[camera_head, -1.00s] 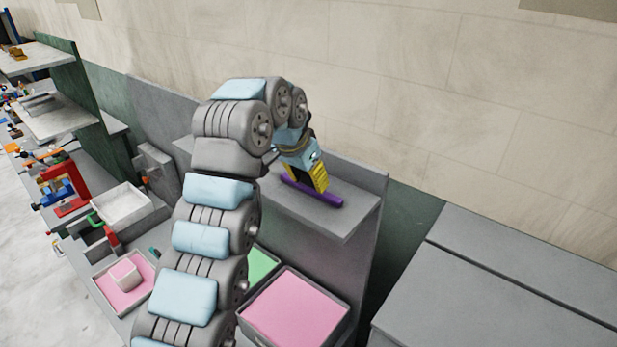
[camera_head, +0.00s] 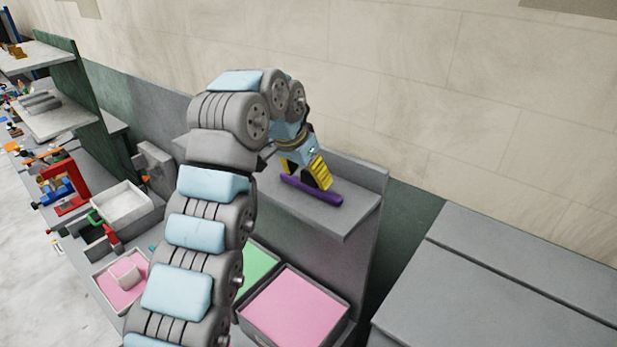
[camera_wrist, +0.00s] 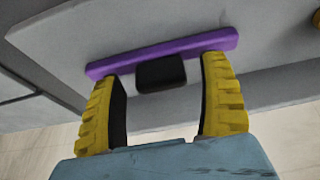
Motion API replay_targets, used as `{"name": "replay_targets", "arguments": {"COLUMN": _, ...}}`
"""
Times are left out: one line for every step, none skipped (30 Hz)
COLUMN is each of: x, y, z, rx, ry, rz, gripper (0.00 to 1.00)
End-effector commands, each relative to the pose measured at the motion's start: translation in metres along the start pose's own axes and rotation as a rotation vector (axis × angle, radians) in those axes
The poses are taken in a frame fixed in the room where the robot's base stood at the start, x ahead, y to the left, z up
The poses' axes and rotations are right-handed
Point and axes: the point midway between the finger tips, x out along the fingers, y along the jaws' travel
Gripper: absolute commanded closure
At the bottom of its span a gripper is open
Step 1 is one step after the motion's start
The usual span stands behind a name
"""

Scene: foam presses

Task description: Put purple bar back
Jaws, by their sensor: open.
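The purple bar (camera_head: 312,191) lies on the grey shelf (camera_head: 348,222). In the wrist view the purple bar (camera_wrist: 170,51) runs across the picture beyond my fingertips, with a small black block (camera_wrist: 160,73) against its near side. My gripper (camera_head: 308,181) is just above and behind the bar in the head view. In the wrist view my gripper (camera_wrist: 160,80) has its two yellow fingers spread wide, with nothing held between them. The fingertips are close to the bar; I cannot tell whether they touch it.
Below the shelf are a pink-filled bin (camera_head: 297,308) and a green-filled bin (camera_head: 258,268). A pink tray (camera_head: 122,285) and a white box (camera_head: 122,206) stand at the left. The wall panel (camera_head: 358,176) rises behind the shelf. The shelf's right end is bare.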

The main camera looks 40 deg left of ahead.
Motion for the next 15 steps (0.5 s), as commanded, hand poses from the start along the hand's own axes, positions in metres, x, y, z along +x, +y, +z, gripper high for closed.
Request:
{"name": "replay_targets", "arguments": {"x": -0.005, "y": -0.001, "z": 0.0, "rx": 0.001, "ry": 0.0, "rz": -0.003, "gripper": 0.24}}
{"name": "replay_targets", "arguments": {"x": -0.008, "y": -0.001, "z": 0.0, "rx": 0.001, "ry": 0.0, "rz": -0.004, "gripper": 0.24}}
{"name": "replay_targets", "arguments": {"x": -0.012, "y": -0.001, "z": 0.0, "rx": 0.001, "ry": 0.0, "rz": -0.005, "gripper": 0.24}}
{"name": "replay_targets", "arguments": {"x": -0.014, "y": -0.001, "z": 0.0, "rx": 0.001, "ry": 0.0, "rz": -0.004, "gripper": 0.24}}
{"name": "replay_targets", "arguments": {"x": -0.017, "y": -0.001, "z": 0.001, "rx": 0.0, "ry": 0.0, "rz": -0.004, "gripper": 0.24}}
{"name": "replay_targets", "arguments": {"x": -0.02, "y": -0.001, "z": 0.001, "rx": 0.0, "ry": 0.0, "rz": -0.004, "gripper": 0.24}}
{"name": "replay_targets", "arguments": {"x": -0.023, "y": -0.001, "z": 0.001, "rx": 0.0, "ry": 0.001, "rz": -0.003, "gripper": 0.24}}
{"name": "replay_targets", "arguments": {"x": -0.026, "y": -0.001, "z": 0.0, "rx": 0.0, "ry": 0.001, "rz": -0.004, "gripper": 0.24}}
{"name": "replay_targets", "arguments": {"x": -0.03, "y": -0.001, "z": 0.0, "rx": 0.001, "ry": 0.002, "rz": -0.005, "gripper": 0.24}}
{"name": "replay_targets", "arguments": {"x": -0.034, "y": 0.0, "z": 0.0, "rx": 0.002, "ry": 0.002, "rz": -0.005, "gripper": 0.24}}
{"name": "replay_targets", "arguments": {"x": -0.036, "y": 0.0, "z": 0.0, "rx": 0.002, "ry": 0.002, "rz": -0.005, "gripper": 0.24}}
{"name": "replay_targets", "arguments": {"x": -0.04, "y": 0.0, "z": 0.0, "rx": 0.002, "ry": 0.002, "rz": -0.005, "gripper": 0.24}}
{"name": "replay_targets", "arguments": {"x": -0.042, "y": 0.0, "z": 0.0, "rx": 0.002, "ry": 0.002, "rz": -0.003, "gripper": 0.24}}
{"name": "replay_targets", "arguments": {"x": -0.045, "y": 0.0, "z": 0.0, "rx": 0.001, "ry": 0.001, "rz": -0.003, "gripper": 0.24}}
{"name": "replay_targets", "arguments": {"x": -0.048, "y": -0.001, "z": 0.001, "rx": 0.0, "ry": 0.0, "rz": -0.003, "gripper": 0.24}}
